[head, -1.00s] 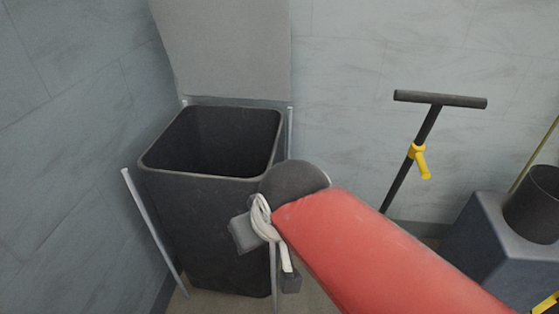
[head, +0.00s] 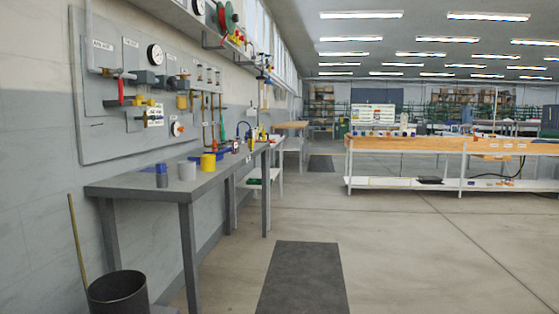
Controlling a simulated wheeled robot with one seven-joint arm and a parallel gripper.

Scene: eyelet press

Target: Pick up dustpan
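No dustpan can be made out in the head view now. My gripper and arm are not in this view, so I cannot see whether the gripper holds anything. A dark round bin (head: 118,292) stands at the bottom left, with a thin yellowish stick (head: 78,240) rising beside or from it; I cannot tell which.
A grey workbench (head: 140,187) with small cups runs along the left wall under a gauge panel (head: 100,110). A dark mat (head: 303,280) lies on the floor ahead. A wooden-topped bench (head: 400,145) stands at the right. The floor between is clear.

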